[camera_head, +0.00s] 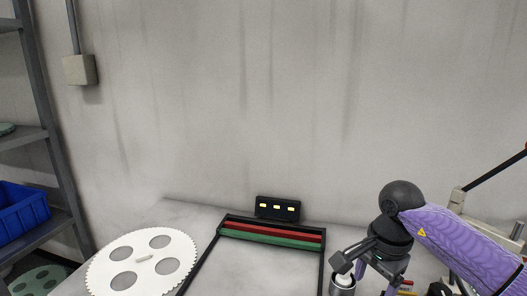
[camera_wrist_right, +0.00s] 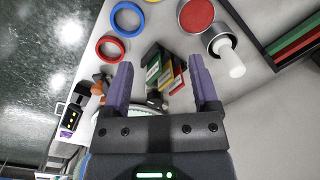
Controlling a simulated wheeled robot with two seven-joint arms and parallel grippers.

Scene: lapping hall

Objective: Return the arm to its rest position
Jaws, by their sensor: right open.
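My right arm comes in from the right in the head view, with a purple sleeve and a dark wrist. My right gripper (camera_head: 376,276) points down over the right part of the table, beside a metal cup with a white piece in it (camera_head: 343,287). In the right wrist view my right gripper (camera_wrist_right: 160,80) has its two purple fingers spread apart with nothing held between them. Small green, yellow and red boxes (camera_wrist_right: 166,68) show beyond the fingertips. My left gripper is in neither view.
A black frame (camera_head: 208,255) with red and green bars and a white perforated disc (camera_head: 128,276) lie on the table. A black box with lit windows (camera_head: 277,209) stands by the wall. The wrist view shows a blue ring (camera_wrist_right: 114,20), a red ring (camera_wrist_right: 99,46) and a red-topped can (camera_wrist_right: 197,16).

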